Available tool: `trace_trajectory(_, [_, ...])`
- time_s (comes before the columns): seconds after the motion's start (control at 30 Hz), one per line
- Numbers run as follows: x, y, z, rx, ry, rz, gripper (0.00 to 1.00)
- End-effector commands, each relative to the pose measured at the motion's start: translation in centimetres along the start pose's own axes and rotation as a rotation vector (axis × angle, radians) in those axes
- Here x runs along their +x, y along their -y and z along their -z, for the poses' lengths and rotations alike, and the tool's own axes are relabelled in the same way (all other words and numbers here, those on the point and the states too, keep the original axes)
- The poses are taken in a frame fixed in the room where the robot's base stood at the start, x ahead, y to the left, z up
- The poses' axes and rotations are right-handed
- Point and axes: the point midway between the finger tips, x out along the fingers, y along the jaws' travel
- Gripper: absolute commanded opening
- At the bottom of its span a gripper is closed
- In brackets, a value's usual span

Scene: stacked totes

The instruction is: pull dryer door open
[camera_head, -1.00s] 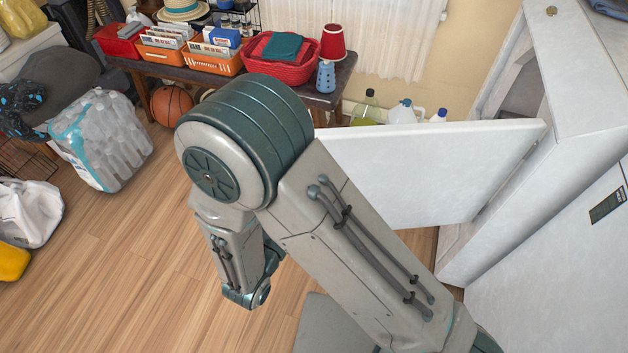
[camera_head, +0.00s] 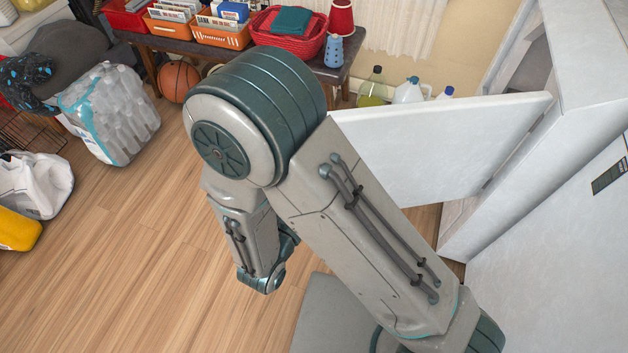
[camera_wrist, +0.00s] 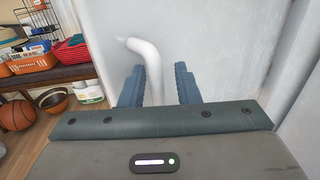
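The dryer door (camera_head: 440,140) is a large white panel that stands swung out from the white dryer body (camera_head: 560,190) in the head view. My arm covers its left part. In the wrist view the door face (camera_wrist: 215,40) fills the middle, with a curved white handle (camera_wrist: 143,50) on it. My gripper (camera_wrist: 160,80) has its two blue fingers apart, one on either side of the lower handle. The handle lies close to the left finger, with a gap before the right one. I cannot tell if a finger touches it. My gripper is hidden in the head view.
A dark table (camera_head: 345,60) with baskets stands at the back, with a basketball (camera_head: 180,80) below. Bottles (camera_head: 410,90) stand behind the door. A pack of water bottles (camera_head: 110,115) and bags lie at left. The wood floor (camera_head: 130,260) between is clear.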

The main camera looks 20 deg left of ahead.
Motion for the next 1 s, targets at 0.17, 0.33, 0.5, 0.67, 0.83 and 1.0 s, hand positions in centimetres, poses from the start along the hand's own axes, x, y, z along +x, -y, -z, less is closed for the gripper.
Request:
trace_trajectory(0.17, [-0.2, -0.1, 0.0, 0.0, 0.0, -0.004, 0.29])
trace_trajectory(0.33, [-1.9, -0.2, 0.0, 0.0, 0.0, -0.008, 0.29])
trace_trajectory(0.5, [-5.5, -0.2, 0.0, -0.002, 0.0, -0.009, 0.29])
trace_trajectory(0.67, [-9.2, -0.1, 0.0, 0.0, -0.001, -0.007, 0.29])
trace_trajectory(0.83, [-12.2, -0.1, 0.0, 0.0, 0.0, -0.004, 0.29])
trace_trajectory(1.0, [-13.6, -0.1, 0.0, 0.0, 0.0, -0.001, 0.29])
